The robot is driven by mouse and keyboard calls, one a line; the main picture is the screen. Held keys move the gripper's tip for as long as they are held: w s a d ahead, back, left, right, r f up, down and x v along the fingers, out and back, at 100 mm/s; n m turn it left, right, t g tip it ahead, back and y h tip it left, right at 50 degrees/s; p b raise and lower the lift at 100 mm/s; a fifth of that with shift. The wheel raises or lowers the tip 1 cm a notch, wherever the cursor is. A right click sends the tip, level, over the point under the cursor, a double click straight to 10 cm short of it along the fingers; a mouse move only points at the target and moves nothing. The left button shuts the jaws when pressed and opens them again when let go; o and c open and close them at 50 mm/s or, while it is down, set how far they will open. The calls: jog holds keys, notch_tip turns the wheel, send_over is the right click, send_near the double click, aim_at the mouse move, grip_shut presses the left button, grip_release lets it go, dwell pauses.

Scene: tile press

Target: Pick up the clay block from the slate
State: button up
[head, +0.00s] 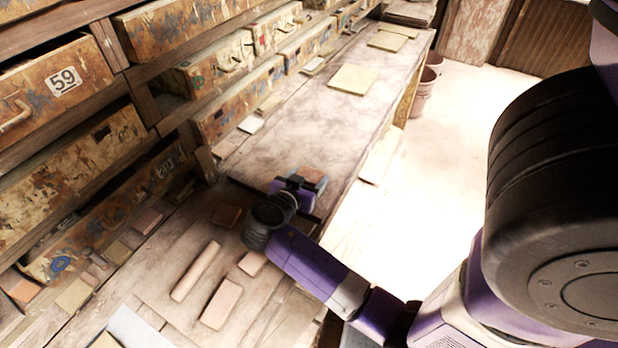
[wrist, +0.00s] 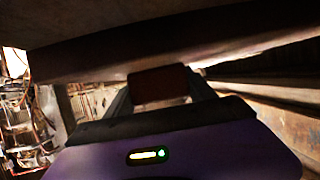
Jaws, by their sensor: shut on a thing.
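My gripper (head: 308,186) is low over the bench, seen partly from behind in the head view. A small reddish-brown clay block (head: 311,173) shows at its fingers. In the wrist view the block (wrist: 158,84) sits between the two fingers, which are shut on it. A bluish-grey edge, likely the slate (head: 322,183), shows beside the block in the head view. Most of the slate is hidden by the gripper. I cannot tell whether the block touches the slate or is lifted clear of it.
Paint-worn drawers (head: 75,150) line the left side. A clay roll (head: 195,271) and several flat clay pieces (head: 221,304) lie on the near bench. A pale tile (head: 353,79) lies farther along. The bench between is mostly clear. Pots (head: 421,97) stand beyond the right edge.

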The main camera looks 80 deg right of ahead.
jog(key=shift+c, duration=0.8)
jog(key=shift+r, duration=0.15)
